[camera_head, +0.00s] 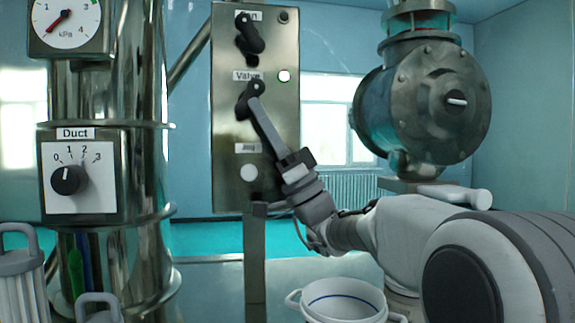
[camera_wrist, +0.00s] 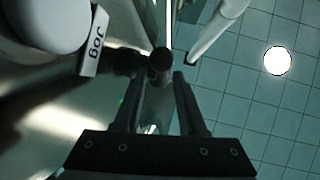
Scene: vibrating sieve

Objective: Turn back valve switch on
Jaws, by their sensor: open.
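The valve switch (camera_head: 243,103) is a dark rotary knob under the "Valve" label on the upright metal panel (camera_head: 227,130). A lamp (camera_head: 284,76) to the right of that label is lit white. My gripper (camera_head: 257,93) reaches up from the lower right, its fingertips at the switch and covering part of it. In the wrist view a dark round-ended knob (camera_wrist: 160,62), which looks like this switch, stands out from the panel between and just ahead of the fingertips of my gripper (camera_wrist: 158,80). The fingers are apart; whether they touch the knob cannot be told.
The fan switch (camera_head: 250,36) sits above, with a dark lamp (camera_head: 283,16). A white jog button (camera_head: 249,173) is below, close to my arm. The duct dial box (camera_head: 80,180) is at left. A round metal housing (camera_head: 430,105) stands right, above a white pot (camera_head: 342,300).

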